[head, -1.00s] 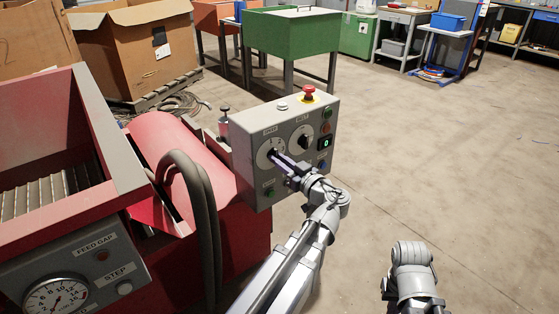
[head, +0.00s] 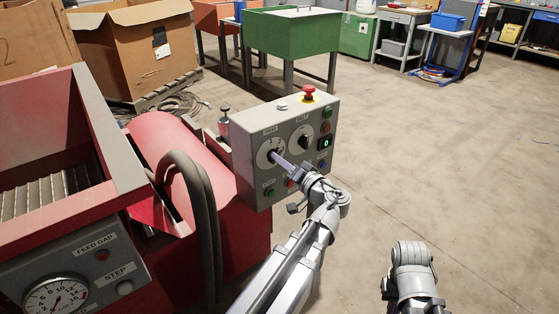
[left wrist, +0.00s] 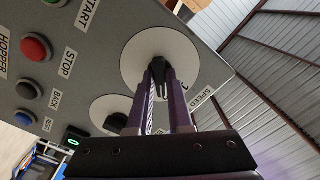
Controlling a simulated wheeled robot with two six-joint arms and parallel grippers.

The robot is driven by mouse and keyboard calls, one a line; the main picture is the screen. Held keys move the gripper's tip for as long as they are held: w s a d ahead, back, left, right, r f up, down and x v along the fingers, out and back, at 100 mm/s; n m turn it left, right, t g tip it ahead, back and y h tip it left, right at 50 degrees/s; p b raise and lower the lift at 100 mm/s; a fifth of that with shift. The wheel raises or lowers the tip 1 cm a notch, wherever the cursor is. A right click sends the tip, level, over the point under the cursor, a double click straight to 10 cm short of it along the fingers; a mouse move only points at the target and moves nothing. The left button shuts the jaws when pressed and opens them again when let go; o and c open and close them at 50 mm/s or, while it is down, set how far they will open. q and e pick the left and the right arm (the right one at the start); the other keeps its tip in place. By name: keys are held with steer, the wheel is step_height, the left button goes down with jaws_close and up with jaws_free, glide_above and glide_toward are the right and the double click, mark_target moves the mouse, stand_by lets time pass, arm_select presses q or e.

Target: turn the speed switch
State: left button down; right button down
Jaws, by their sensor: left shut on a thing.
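The speed switch (left wrist: 172,74) is a black knob on a white round dial plate (left wrist: 146,53), beside a SPEED label, on the grey control panel. In the head view its dial (head: 265,152) is at the panel's upper left, with the knob partly hidden by my fingers. My left gripper (head: 277,156) reaches the knob from the lower right. In the left wrist view its two purple fingers (left wrist: 166,88) are shut on the knob, one on each side. Of my right arm only a link shows at the bottom right; its gripper is not visible.
The panel also carries a second dial (head: 302,138), a red mushroom button (head: 309,92) and several coloured buttons close to my left gripper. Dark hoses (head: 195,205) and the red machine stand left of the arm. The floor (head: 450,150) on the right is clear.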

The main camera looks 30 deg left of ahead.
arm_select(q)
steer(key=shift+m, duration=4.2)
steer(key=c, duration=0.8)
jaws_free()
steer(key=shift+c, duration=0.2)
steer(key=shift+d, duration=0.1)
steer(key=v, duration=0.7)
steer(key=shift+s+d, duration=0.15)
steer(key=shift+d, duration=0.15)
steer(key=shift+f, duration=0.1)
